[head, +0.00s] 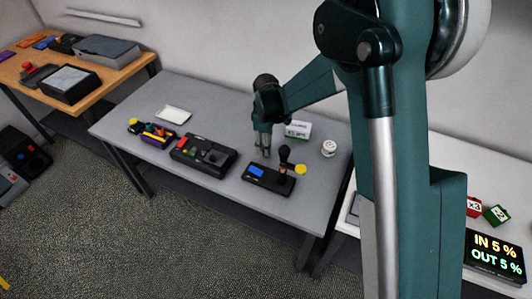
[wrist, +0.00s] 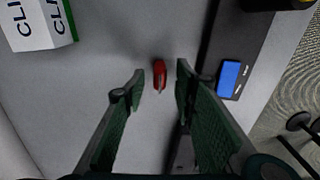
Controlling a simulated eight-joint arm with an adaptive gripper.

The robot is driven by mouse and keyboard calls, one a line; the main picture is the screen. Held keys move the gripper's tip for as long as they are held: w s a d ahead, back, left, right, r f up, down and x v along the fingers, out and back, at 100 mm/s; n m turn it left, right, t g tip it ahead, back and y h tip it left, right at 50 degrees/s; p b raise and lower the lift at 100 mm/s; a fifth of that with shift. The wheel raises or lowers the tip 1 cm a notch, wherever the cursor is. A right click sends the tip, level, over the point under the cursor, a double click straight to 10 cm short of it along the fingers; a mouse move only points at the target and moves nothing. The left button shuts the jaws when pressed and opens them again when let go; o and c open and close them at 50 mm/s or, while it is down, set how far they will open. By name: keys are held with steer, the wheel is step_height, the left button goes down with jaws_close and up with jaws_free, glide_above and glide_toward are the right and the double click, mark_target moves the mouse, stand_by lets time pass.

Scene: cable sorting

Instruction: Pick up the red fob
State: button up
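The red fob (wrist: 159,74) lies on the grey table top in the wrist view, small and elongated, with a paler lower tip. My gripper (wrist: 160,80) is open, with one green finger on each side of the fob in the picture. A gap shows between the fob and each finger, and nothing is held. In the head view my gripper (head: 263,148) points down over the grey table, behind the black device with the blue screen. I cannot make out the fob there.
The black device (head: 258,176) with a blue screen (wrist: 229,79) is close on the right in the wrist view. A white and green box (head: 298,130) and a white roll (head: 328,148) stand nearby. A larger black console (head: 203,156) sits to the left.

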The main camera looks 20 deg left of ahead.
steer(key=shift+f+b, duration=0.35)
steer(key=shift+f, duration=1.5)
jaws_close()
